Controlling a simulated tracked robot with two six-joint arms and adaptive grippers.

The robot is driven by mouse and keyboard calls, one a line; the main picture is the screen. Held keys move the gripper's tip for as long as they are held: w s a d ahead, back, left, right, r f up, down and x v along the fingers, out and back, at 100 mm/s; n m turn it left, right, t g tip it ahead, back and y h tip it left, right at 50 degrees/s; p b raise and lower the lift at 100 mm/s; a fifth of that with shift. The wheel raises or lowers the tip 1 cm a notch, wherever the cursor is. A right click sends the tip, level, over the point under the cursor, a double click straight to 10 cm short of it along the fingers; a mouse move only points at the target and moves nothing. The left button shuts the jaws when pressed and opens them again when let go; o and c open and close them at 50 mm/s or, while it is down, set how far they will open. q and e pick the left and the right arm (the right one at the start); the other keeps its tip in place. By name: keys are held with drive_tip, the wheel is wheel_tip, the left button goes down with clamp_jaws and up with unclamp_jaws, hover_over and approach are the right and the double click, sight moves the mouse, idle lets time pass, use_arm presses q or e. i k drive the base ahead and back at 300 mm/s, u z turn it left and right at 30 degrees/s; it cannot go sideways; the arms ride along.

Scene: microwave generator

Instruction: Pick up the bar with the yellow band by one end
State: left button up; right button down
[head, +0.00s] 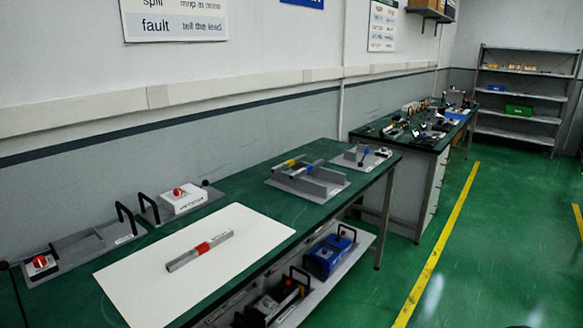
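The bar with the yellow band (291,163) lies in a grey holder (325,188) on the green bench top. Only part of the bar shows, and the holder's walls hide some of it. A bar with a blue band (308,168) lies beside it in the same holder. A grey bar with a red band (200,250) lies on a white sheet (250,225) nearer to me. Neither of my grippers is in view.
A grey plate with a small lever (362,157) is behind the holder. A white box with a red knob (181,198) and black handles (124,218) stand along the wall side. A blue device (325,258) is on the shelf below. The green floor at right is clear.

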sight(289, 163)
drive_tip(key=k, duration=1.15)
drive_tip(key=z, duration=0.5)
drive_tip(key=i, duration=1.8)
drive_tip(key=u, duration=0.7)
